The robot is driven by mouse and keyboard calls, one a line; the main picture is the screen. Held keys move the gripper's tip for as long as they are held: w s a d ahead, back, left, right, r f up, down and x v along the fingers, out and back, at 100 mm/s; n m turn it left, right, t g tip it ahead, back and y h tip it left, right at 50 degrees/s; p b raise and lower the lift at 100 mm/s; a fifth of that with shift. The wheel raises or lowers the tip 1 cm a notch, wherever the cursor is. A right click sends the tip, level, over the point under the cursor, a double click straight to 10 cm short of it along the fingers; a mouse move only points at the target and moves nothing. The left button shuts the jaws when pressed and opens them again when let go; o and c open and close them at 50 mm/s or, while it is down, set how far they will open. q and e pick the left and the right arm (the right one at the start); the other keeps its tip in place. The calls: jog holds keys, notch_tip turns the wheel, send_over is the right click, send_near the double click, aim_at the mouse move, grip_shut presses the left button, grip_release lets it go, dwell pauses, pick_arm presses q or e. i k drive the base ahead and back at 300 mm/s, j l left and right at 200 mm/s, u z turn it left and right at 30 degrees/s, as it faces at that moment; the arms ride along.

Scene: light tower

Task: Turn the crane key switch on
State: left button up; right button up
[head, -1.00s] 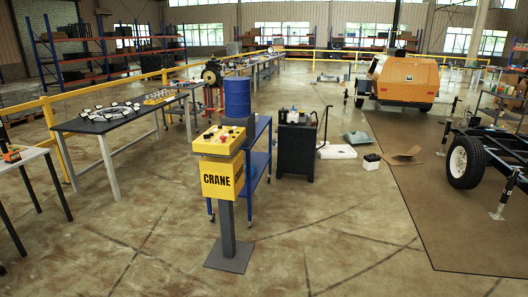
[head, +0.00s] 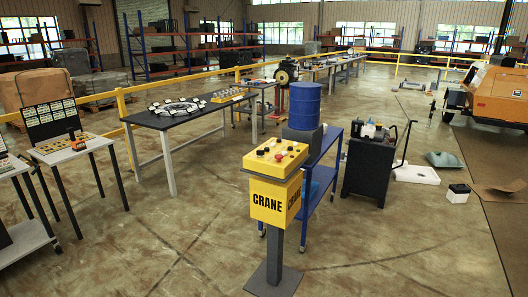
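The yellow crane control box (head: 276,201) stands on a grey post in the middle of the head view, with "CRANE" in black on its front. Its tilted top panel (head: 275,156) carries several small red, black and white controls. They are too small to tell which is the key switch or how it is set. Neither of my grippers is in view.
A blue cart (head: 322,178) with a blue barrel (head: 305,106) stands right behind the box. A dark table (head: 175,118) is to the left and a black machine (head: 367,169) to the right. The floor (head: 185,240) in front and left of the box is clear.

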aim_at(260, 153)
jog(key=i+j+z, duration=0.1)
jog(key=z, duration=0.3)
jog(key=i+j+z, duration=0.2)
jog(key=z, duration=0.15)
jog(key=i+j+z, duration=0.25)
jog(key=z, duration=0.15)
